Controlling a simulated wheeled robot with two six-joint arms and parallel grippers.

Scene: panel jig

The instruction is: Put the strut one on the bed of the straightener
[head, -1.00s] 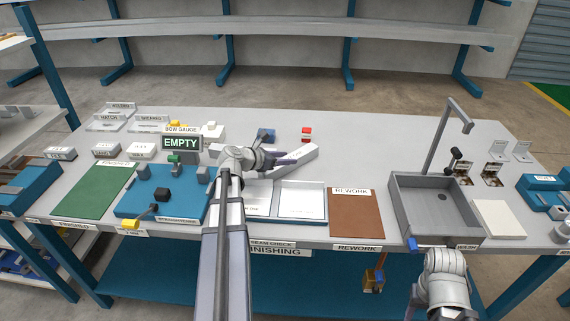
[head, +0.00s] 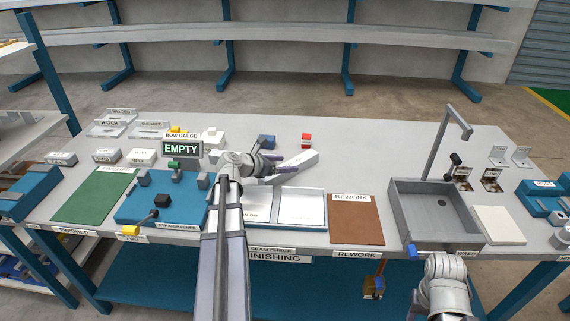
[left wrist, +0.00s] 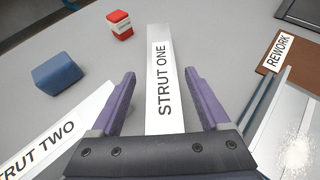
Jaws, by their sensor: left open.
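Strut one (head: 300,161), a pale bar with a printed label, lies on the bench behind the trays. In the left wrist view strut one (left wrist: 160,60) runs lengthwise between the two purple fingers of my left gripper (left wrist: 160,78), which is open with a gap on each side. In the head view my left gripper (head: 279,166) is over the near end of strut one. The straightener (head: 135,209) is a blue fixture left of my left arm, with grey posts, a black block and a yellow-ended handle.
Strut two (left wrist: 45,142) lies left of strut one in the left wrist view. A blue block (head: 267,141) and a red block (head: 307,139) stand behind. A brown rework mat (head: 356,222) and a sink (head: 400,212) are to the right. The gauge sign (head: 181,149) reads EMPTY.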

